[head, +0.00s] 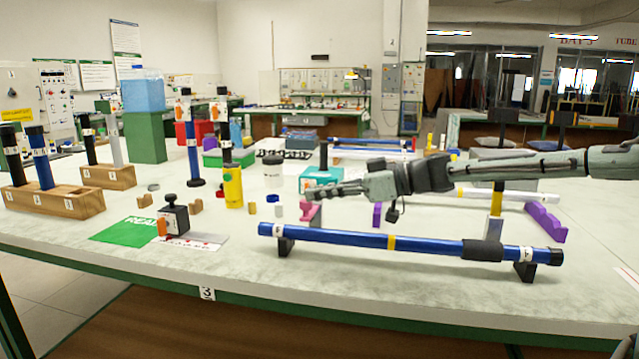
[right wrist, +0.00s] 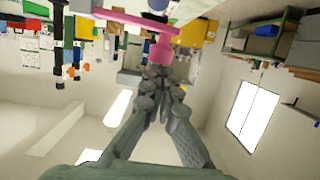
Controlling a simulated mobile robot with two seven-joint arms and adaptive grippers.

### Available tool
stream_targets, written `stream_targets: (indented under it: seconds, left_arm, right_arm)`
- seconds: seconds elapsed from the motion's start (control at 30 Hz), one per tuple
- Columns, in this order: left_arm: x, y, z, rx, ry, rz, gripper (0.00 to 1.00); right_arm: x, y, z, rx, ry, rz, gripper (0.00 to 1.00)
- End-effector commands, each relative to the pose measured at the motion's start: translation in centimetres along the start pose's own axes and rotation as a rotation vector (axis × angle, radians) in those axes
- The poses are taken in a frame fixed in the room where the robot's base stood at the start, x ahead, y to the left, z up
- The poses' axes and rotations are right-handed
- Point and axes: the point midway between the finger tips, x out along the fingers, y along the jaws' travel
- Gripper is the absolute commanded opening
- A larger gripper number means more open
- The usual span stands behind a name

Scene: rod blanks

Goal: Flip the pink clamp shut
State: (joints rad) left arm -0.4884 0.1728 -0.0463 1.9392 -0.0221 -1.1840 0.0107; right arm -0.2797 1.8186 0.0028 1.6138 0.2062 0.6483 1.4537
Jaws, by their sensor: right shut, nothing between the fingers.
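The pink clamp (head: 310,213) stands on the table near the middle of the head view, partly covered by my right gripper. In the right wrist view it shows as a long pink bar (right wrist: 122,18) and a pink knob-like part (right wrist: 163,50) just beyond my fingertips. My right gripper (head: 312,193) reaches in from the right and sits just above the clamp; its fingers (right wrist: 163,76) are together and hold nothing. I cannot tell whether they touch the clamp. Whether the clamp is open is unclear. My left gripper is out of view.
A blue rod (head: 340,237) lies on black supports in front. A white rod (head: 510,197) and purple supports (head: 545,220) are at the right. A yellow cylinder (head: 233,187) and black device (head: 175,215) stand left. Wooden racks (head: 55,203) hold upright rods at far left.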

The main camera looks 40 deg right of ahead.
Motion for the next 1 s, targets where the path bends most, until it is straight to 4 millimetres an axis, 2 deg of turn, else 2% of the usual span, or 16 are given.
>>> stream_targets:
  seconds: [0.2,0.5,1.0]
  left_arm:
    - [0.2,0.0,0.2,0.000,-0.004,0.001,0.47]
    - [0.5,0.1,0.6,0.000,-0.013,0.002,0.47]
    - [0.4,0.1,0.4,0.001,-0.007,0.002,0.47]
  right_arm:
    - [0.3,-0.5,1.3,-0.128,0.002,0.031,0.00]
    - [0.6,-0.7,2.4,-0.121,0.000,0.030,0.00]
    - [0.7,-0.9,2.8,-0.117,-0.004,0.027,0.00]
